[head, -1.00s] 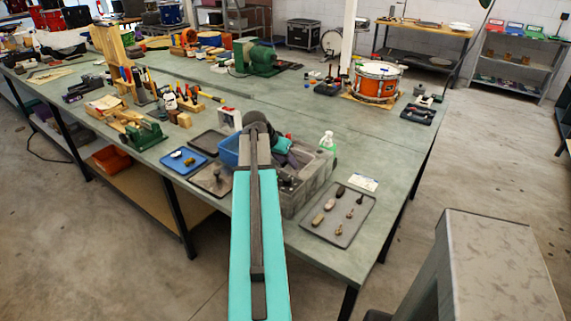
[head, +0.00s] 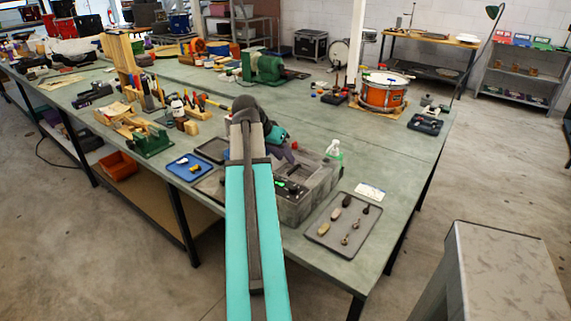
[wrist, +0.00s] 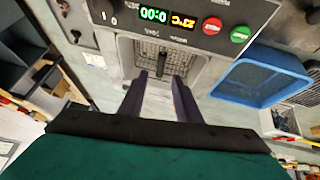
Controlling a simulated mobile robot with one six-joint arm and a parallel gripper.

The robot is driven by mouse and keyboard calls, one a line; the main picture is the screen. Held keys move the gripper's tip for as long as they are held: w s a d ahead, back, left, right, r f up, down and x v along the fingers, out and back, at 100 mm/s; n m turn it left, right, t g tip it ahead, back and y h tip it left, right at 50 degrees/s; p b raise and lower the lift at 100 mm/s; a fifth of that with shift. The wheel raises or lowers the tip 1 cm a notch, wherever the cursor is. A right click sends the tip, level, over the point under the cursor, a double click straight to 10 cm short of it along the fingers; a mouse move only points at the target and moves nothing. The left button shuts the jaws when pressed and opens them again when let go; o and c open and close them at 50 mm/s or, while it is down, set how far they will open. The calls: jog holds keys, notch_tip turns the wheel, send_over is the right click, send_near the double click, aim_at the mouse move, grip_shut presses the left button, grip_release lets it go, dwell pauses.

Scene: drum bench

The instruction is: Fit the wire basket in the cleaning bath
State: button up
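The cleaning bath (head: 318,190) is a grey box at the front of the bench, partly hidden behind my arm. In the wrist view its dark control panel (wrist: 188,22) shows lit displays, a red button and a green button. Below the panel is a pale, squarish opening with a wire mesh in it, which looks like the wire basket (wrist: 132,50). A dark upright handle stands in its middle. My gripper (wrist: 160,78) is open over the opening, one finger on each side of the handle, with no visible grip. How deep the basket sits cannot be told.
A blue bin (wrist: 262,78) stands beside the bath in the wrist view. A grey tray with small parts (head: 325,232) lies to the right of the bath, and a blue tray (head: 192,167) to the left. A spray bottle (head: 334,149) stands behind the bath.

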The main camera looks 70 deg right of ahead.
jog(key=shift+v, duration=1.5)
